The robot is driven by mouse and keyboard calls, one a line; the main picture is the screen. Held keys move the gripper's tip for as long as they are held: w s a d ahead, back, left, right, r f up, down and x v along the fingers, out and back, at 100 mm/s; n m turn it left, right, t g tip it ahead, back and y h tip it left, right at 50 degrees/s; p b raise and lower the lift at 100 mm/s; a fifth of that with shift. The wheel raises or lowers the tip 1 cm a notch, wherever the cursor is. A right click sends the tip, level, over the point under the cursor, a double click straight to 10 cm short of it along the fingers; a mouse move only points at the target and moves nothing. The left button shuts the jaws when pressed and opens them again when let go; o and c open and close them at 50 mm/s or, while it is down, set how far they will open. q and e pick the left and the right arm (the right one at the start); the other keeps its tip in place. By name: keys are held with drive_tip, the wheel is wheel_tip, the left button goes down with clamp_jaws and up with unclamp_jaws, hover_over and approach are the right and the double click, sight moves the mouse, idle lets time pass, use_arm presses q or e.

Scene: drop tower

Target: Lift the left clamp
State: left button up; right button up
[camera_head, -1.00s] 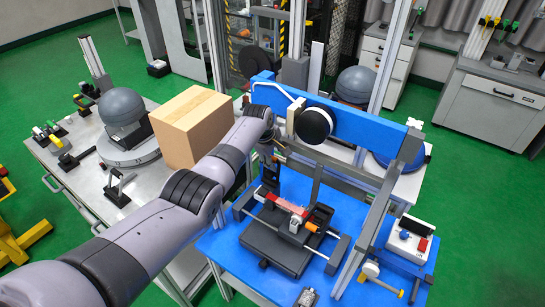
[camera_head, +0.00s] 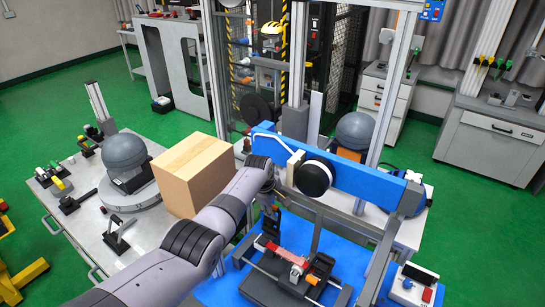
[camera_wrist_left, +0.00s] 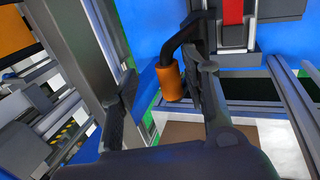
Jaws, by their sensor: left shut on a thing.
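The left clamp shows in the left wrist view as a dark bent lever with an orange handle (camera_wrist_left: 171,83). My left gripper (camera_wrist_left: 165,108) has one dark finger on each side of this handle, with the handle nearer the right finger. In the head view my left gripper (camera_head: 271,222) points down beside the drop tower's frame, above the dark base fixture (camera_head: 275,287). A red strip (camera_head: 279,250) lies across that fixture. My right gripper is out of view.
The blue crossbeam (camera_head: 345,172) with a black and white round part (camera_head: 314,178) stands close beside my left wrist. A grey upright (camera_head: 385,245) is to the right. A cardboard box (camera_head: 195,174) stands on the left table, close to my arm.

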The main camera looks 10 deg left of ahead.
use_arm(q)
drive_tip(key=shift+t, duration=0.4)
drive_tip(key=r+p, duration=0.1)
drive_tip(key=r, duration=0.1)
drive_tip(key=r+p, duration=0.1)
drive_tip(key=r, duration=0.2)
drive_tip(key=s+r+p, duration=0.1)
drive_tip(key=r, duration=0.1)
drive_tip(key=shift+d+r, duration=0.1)
drive_tip(key=shift+r, duration=0.15)
drive_tip(key=shift+w+p, duration=0.25)
drive_tip(key=shift+p, duration=0.25)
drive_tip(key=shift+w, duration=0.25)
drive_tip(key=shift+a+r+p, duration=0.2)
drive_tip(key=shift+r+p, duration=0.2)
drive_tip(key=shift+p, duration=0.45)
drive_tip(key=shift+s+r, duration=0.2)
drive_tip(key=shift+r, duration=0.15)
drive_tip(key=shift+s+r+p, duration=0.15)
drive_tip(key=shift+r+p, duration=0.2)
drive_tip(key=shift+p, duration=0.25)
wheel_tip(320, 180, up, 10)
drive_tip(key=p, duration=0.1)
drive_tip(key=shift+s+a+p, duration=0.15)
drive_tip(key=shift+s+p, duration=0.2)
drive_tip(key=shift+s, duration=0.05)
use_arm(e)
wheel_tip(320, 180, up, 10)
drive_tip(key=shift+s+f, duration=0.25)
